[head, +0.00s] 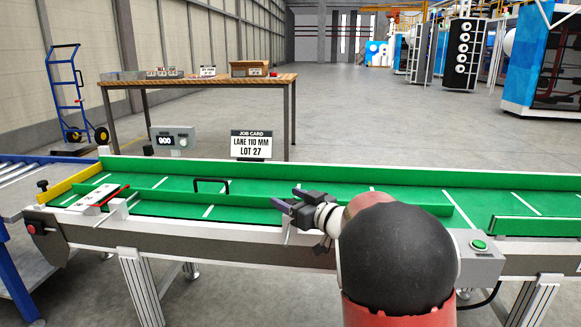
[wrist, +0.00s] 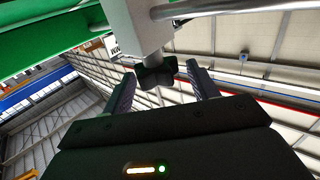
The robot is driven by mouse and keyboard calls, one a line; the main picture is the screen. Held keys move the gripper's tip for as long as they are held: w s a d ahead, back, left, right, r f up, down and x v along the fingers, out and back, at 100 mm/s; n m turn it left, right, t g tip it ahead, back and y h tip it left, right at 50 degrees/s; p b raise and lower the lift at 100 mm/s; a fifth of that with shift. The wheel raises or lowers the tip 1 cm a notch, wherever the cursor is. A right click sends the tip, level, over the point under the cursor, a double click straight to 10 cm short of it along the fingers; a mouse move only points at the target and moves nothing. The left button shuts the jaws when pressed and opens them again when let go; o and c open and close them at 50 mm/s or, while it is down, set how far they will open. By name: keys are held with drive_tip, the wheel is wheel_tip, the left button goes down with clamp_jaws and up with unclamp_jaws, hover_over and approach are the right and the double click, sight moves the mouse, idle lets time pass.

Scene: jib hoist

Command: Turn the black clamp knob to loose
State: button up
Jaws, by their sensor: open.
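The black clamp knob (wrist: 155,72) shows in the wrist view, with several lobes, at the end of a pale grey block (wrist: 142,25). My gripper (wrist: 160,78) is open, with one finger to each side of the knob. Gaps show between the knob and both fingers, and the jaws hold nothing. In the head view my gripper (head: 287,199) is at the near side of the green conveyor (head: 258,203), its fingers pointing left. I cannot make out this knob in the head view.
A metal rod (wrist: 230,8) runs right from the block. A green guide rail (head: 260,201) with a black handle (head: 228,181) lies along the conveyor. A job card (head: 251,144) reading "LANE 110 MM LOT 27" stands behind. Another black knob (head: 42,185) is at the far left.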

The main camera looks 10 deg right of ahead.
sight(291, 201)
wheel_tip(291, 201, up, 19)
drive_tip(key=p, duration=0.5)
drive_tip(key=shift+p, duration=0.4)
